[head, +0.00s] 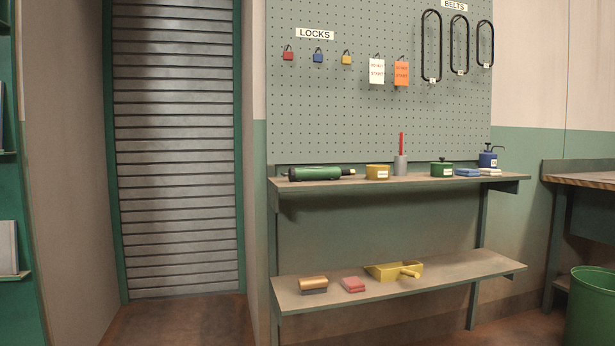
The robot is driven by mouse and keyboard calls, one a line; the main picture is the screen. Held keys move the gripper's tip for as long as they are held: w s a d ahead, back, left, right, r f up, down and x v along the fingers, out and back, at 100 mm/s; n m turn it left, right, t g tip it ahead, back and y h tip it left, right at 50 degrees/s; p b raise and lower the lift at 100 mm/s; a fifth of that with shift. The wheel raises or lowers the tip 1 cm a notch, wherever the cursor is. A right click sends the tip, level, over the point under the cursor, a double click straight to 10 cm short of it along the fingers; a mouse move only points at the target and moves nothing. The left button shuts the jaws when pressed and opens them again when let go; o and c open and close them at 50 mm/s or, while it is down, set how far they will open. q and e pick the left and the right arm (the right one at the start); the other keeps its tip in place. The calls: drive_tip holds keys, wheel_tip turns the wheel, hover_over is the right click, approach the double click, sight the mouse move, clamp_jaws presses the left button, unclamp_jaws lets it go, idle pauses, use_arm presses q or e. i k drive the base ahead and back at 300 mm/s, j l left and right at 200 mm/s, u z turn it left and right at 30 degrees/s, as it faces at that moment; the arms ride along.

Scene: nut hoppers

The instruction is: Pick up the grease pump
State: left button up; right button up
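No thing here carries a readable label naming it the grease pump. A green cylinder with a black collar and a thin brass-coloured nozzle pointing right (318,173) lies on its side at the left end of the upper shelf (415,185). A small blue can with a dark pump-like spout on top and a white label (488,159) stands upright at the right end of that shelf. I cannot tell for sure which of the two is the grease pump. Neither of my grippers is in view.
Between them stand a yellow tin (377,172), a grey holder with a red stick (401,164), a green tin (441,168) and blue and white pads (467,172). The lower shelf (440,279) holds brushes and a yellow dustpan (392,271). A green bin (590,310) stands right.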

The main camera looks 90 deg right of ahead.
sight(297, 174)
drive_tip(key=z, duration=2.85)
